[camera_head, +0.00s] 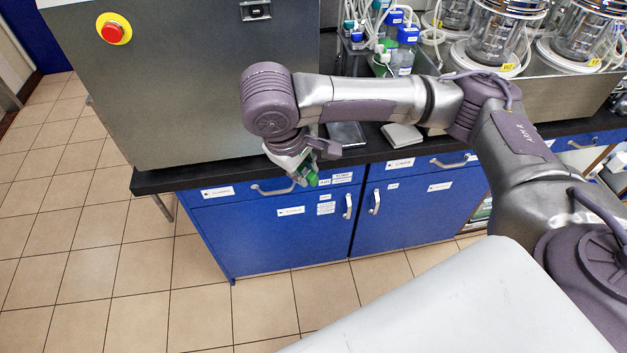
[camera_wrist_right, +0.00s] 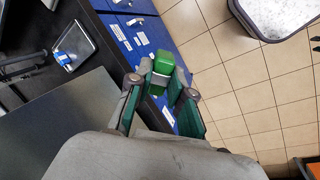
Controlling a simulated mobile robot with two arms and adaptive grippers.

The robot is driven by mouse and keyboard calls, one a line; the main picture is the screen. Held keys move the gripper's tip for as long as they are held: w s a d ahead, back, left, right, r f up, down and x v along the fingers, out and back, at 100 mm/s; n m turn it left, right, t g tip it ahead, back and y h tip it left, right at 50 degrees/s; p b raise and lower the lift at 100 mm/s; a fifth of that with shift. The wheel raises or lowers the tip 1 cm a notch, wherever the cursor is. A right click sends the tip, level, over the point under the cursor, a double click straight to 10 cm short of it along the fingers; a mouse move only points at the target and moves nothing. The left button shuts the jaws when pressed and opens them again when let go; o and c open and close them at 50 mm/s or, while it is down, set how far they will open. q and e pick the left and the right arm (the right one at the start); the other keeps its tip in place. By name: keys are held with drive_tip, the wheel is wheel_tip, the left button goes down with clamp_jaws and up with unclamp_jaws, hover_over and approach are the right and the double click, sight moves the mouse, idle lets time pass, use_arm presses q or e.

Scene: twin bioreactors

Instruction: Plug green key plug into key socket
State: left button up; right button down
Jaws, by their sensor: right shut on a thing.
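The green key plug (camera_head: 312,179) is at the tip of my right gripper (camera_head: 304,169), which points down in front of the blue cabinet, near the bench's front edge. In the right wrist view the green plug (camera_wrist_right: 164,62) sticks out beyond the fingertips, with a grey part below it. The right gripper (camera_wrist_right: 160,88) is shut on it. A small dark panel (camera_head: 255,10) with a light insert is on the steel box's front; I cannot tell whether it is the key socket. My left gripper is not in view.
A steel box (camera_head: 185,90) with a red emergency button (camera_head: 113,32) stands on the dark bench (camera_head: 160,181). Blue-capped bottles (camera_head: 406,50) and glass vessels (camera_head: 495,38) stand at the back right. A flat dark device (camera_head: 346,134) lies behind the gripper. The tiled floor is clear at left.

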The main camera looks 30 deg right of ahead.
drive_tip(key=w+r+n+t+h, duration=0.2)
drive_tip(key=w+r+n+t, duration=0.1)
drive_tip(key=w+n, duration=0.15)
drive_tip(key=n+t, duration=0.5)
drive_tip(key=t, duration=0.8)
approach(257, 11)
drive_tip(key=shift+x, duration=2.3)
drive_tip(key=shift+w+d+r, duration=0.15)
drive_tip(key=shift+w+d, duration=0.05)
drive_tip(key=shift+w, duration=0.5)
drive_tip(key=c, duration=1.1)
unclamp_jaws()
drive_tip(key=shift+o, duration=0.2)
drive_tip(key=o, duration=0.6)
drive_tip(key=shift+c, duration=0.2)
